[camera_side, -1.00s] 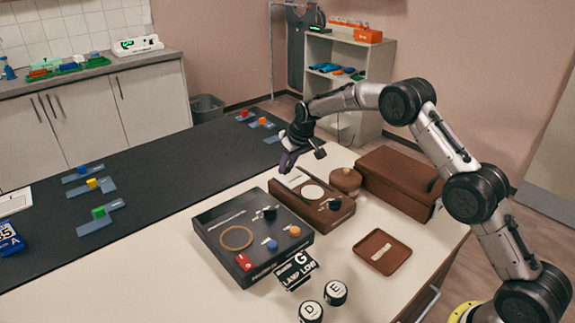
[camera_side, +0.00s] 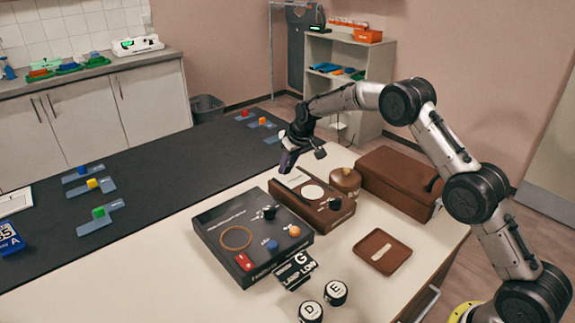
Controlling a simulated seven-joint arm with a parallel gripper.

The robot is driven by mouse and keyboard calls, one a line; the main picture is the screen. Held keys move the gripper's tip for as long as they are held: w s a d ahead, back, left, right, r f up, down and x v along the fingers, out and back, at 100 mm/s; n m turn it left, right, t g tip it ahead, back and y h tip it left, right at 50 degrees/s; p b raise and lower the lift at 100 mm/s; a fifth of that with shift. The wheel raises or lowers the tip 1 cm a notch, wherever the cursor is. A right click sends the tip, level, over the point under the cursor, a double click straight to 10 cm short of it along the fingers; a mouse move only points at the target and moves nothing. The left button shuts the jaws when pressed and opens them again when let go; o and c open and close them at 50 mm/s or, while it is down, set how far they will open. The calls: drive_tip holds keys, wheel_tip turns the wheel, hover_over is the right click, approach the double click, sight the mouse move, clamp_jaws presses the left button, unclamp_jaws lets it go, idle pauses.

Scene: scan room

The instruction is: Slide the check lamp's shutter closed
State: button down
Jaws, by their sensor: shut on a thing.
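The check lamp appears to be the long brown box (camera_side: 334,217) with a round white disc (camera_side: 313,192) and a black knob on top. A pale plate (camera_side: 294,179) lies at its far left end, beside the disc, and looks like part of the shutter. My gripper (camera_side: 286,166) points down at that end of the box. Its jaws are shut at the shutter's far end. The gripped part is hidden behind the fingers. The white disc is in plain view.
A dark control panel (camera_side: 215,222) with knobs and a red switch stands in front of the lamp. A brown case (camera_side: 398,179), a round brown pot (camera_side: 346,181) and a brown tray (camera_side: 362,249) are to the right.

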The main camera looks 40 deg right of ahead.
drive_tip(key=s, duration=0.8)
drive_tip(key=shift+s, duration=0.4)
drive_tip(key=c, duration=0.6)
unclamp_jaws()
drive_tip(key=shift+o, duration=0.2)
drive_tip(key=v, duration=1.4)
drive_tip(key=shift+s+f, duration=0.1)
